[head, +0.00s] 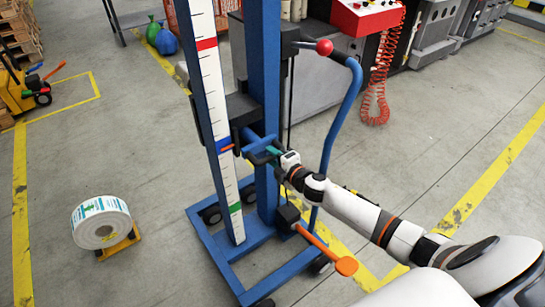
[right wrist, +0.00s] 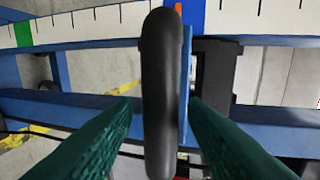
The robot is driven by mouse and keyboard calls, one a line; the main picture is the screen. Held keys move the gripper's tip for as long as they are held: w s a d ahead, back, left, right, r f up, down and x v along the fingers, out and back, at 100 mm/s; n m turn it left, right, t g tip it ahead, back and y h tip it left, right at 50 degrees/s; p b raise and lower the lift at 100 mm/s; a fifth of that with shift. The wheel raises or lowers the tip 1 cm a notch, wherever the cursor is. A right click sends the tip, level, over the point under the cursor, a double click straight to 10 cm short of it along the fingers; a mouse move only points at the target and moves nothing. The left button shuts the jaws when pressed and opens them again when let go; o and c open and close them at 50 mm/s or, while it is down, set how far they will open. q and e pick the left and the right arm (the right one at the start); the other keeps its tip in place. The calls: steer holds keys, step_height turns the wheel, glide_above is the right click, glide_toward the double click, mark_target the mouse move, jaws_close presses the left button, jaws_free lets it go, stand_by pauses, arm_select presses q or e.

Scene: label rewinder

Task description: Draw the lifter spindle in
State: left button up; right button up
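The lifter has a blue mast (head: 266,100) on a blue wheeled base frame (head: 232,252), with a white scale strip (head: 207,75) beside it. A black carriage (head: 240,110) sits on the mast. A short blue arm with a black rounded bar projects from carriage height; I cannot tell whether it is the spindle. My right gripper (head: 274,152) is at this bar. In the right wrist view its green fingers stand either side of the black bar (right wrist: 162,90), with narrow gaps visible, so it looks open around it. My left gripper is not in view.
A curved blue handle (head: 338,115) with a red knob (head: 324,47) rises right of the mast. An orange pedal (head: 345,266) sticks out low at the base. A label roll (head: 101,222) stands on a yellow stand at left. Floor is free between roll and lifter.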

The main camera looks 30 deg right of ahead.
steer(key=shift+w+a+f, duration=0.1)
steer(key=shift+w, duration=0.25)
steer(key=shift+c, duration=0.6)
jaws_close()
